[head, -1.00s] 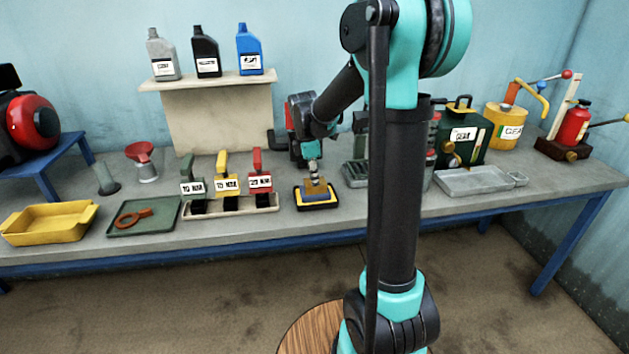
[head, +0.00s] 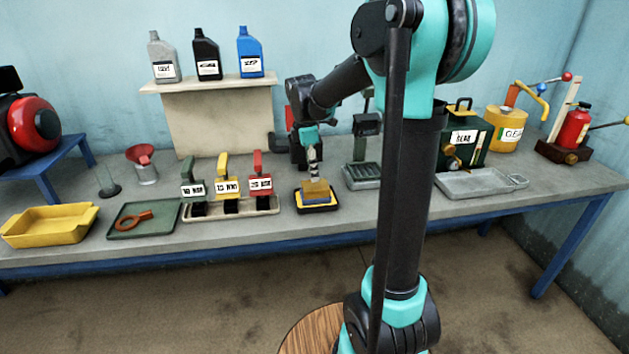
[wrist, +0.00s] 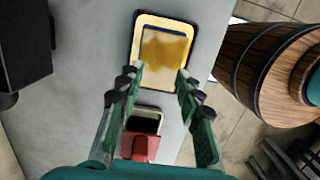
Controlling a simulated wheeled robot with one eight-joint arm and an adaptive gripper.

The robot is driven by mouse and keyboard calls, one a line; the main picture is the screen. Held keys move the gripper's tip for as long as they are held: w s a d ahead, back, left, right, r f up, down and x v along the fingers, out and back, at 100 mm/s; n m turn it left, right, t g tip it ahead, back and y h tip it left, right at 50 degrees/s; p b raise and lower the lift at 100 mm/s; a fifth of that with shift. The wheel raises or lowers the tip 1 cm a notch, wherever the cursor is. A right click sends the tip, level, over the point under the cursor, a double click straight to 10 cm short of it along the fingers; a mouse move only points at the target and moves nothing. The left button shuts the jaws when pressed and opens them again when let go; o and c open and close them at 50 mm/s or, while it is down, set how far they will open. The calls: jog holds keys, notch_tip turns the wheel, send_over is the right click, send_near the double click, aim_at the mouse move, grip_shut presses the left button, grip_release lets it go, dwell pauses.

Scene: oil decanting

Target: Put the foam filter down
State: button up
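The foam filter (head: 316,187) is a tan block with a darker stain on its face, at the middle of the bench. It also shows in the wrist view (wrist: 165,62). It is over a black, yellow-rimmed tray (wrist: 138,28) with blue showing beneath the block. My gripper (wrist: 159,72) points down, with a green finger against each side edge of the foam filter at its near end. The fingers look shut on it. I cannot tell whether its underside touches the blue part.
A rack with three labelled handles (head: 230,205) stands just left of the tray. A green tray (head: 140,220) with an orange ring tool and a yellow bin (head: 48,224) are farther left. A grey pan (head: 475,183) is right.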

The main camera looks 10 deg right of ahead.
aim_at(311, 185)
notch_tip(311, 185, up, 6)
jog(key=s+d+f+m+t, duration=0.2)
jog(key=s+f+m, duration=0.7)
jog(key=s, duration=0.2)
jog(key=s+d+f+m+t+y, duration=0.1)
jog(key=s+d+f+m+t, duration=0.1)
jog(key=s+f+m, duration=0.7)
jog(key=shift+s+d+f, duration=0.2)
jog(key=shift+s+d, duration=0.2)
jog(key=shift+s, duration=0.65)
